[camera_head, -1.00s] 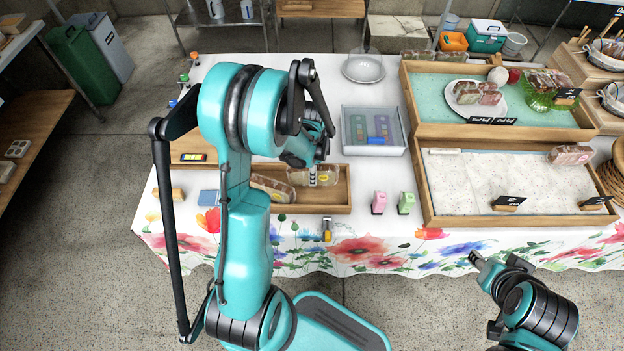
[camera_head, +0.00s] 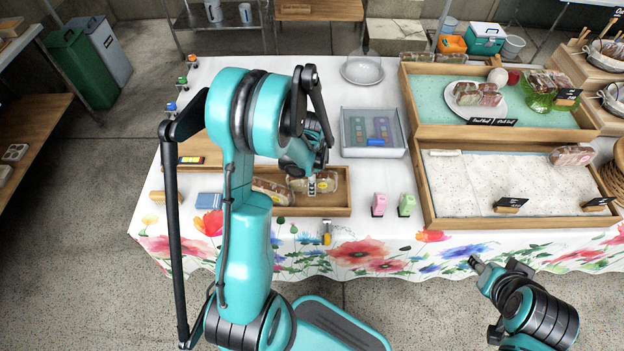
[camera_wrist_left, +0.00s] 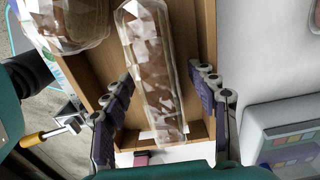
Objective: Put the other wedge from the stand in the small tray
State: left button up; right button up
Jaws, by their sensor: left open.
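The small wooden tray (camera_head: 338,210) holds two wrapped wedges. One wrapped wedge (camera_head: 272,191) lies at its left, partly behind my arm. The other wrapped wedge (camera_head: 328,180) lies at its right; it also fills the middle of the left wrist view (camera_wrist_left: 153,75). My left gripper (camera_head: 312,186) is over this right wedge. In the left wrist view its open fingers (camera_wrist_left: 162,88) stand on either side of the wedge, with gaps showing. The green stand (camera_head: 540,101) is at the far right, with wrapped pieces (camera_head: 550,80) on it. My right gripper (camera_head: 476,264) is off the table's front; its jaws are unclear.
A grey metal tray (camera_head: 374,151) with a blue item stands right of the small tray. Pink (camera_head: 379,204) and green (camera_head: 406,203) stampers stand nearby. Two large wooden trays fill the right side; a white plate (camera_head: 498,107) with wrapped pieces sits in the rear one.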

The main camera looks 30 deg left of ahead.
pick_arm(q)
notch_tip(320, 180, up, 11)
jog(key=p, duration=0.4)
jog(key=shift+r+p, duration=0.45)
jog(key=shift+r, duration=0.25)
jog(key=s+d+r+n+t, duration=0.7)
jog(key=s+d+r+n, duration=0.3)
jog(key=d+r, duration=0.3)
jog(key=shift+s+r+n, duration=0.4)
jog(key=shift+n, duration=0.4)
